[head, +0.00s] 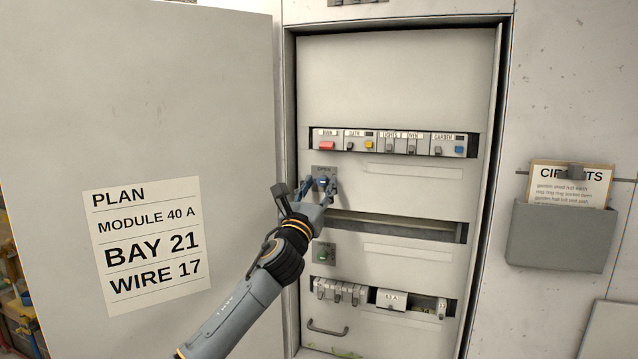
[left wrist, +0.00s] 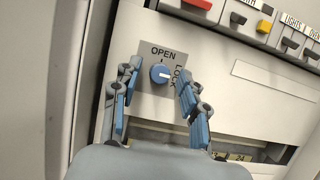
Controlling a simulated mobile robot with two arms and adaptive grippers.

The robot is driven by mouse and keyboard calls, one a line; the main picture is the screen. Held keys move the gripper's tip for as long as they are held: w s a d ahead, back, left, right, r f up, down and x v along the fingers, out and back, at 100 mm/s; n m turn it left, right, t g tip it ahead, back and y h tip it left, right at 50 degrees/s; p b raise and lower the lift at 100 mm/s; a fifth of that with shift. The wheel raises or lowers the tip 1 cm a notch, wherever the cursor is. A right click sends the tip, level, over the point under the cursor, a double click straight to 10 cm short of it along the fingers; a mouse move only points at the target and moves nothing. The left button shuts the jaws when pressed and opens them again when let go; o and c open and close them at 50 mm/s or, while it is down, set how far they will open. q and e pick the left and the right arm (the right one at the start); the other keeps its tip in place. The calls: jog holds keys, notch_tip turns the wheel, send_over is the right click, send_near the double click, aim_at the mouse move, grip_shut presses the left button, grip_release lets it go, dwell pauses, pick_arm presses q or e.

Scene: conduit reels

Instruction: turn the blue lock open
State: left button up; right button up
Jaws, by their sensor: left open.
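The blue lock (head: 322,181) is a small round knob on a grey plate in the open cabinet. In the left wrist view the blue lock (left wrist: 159,74) sits below the word OPEN and left of the word LOCK. Its pale pointer mark points right, toward LOCK. My left gripper (head: 319,187) is in front of the plate. In the left wrist view my left gripper (left wrist: 156,92) is open, with one blue-padded finger on each side of the knob and gaps between. My right gripper is not in view.
A row of breakers (head: 391,143) with a red and a blue switch is above the lock. A green knob (head: 322,256) is below it. The open cabinet door (head: 140,100) with a plan sheet (head: 149,243) stands at left. A card holder (head: 560,236) hangs at right.

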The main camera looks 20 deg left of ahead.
pick_arm(q)
grip_shut()
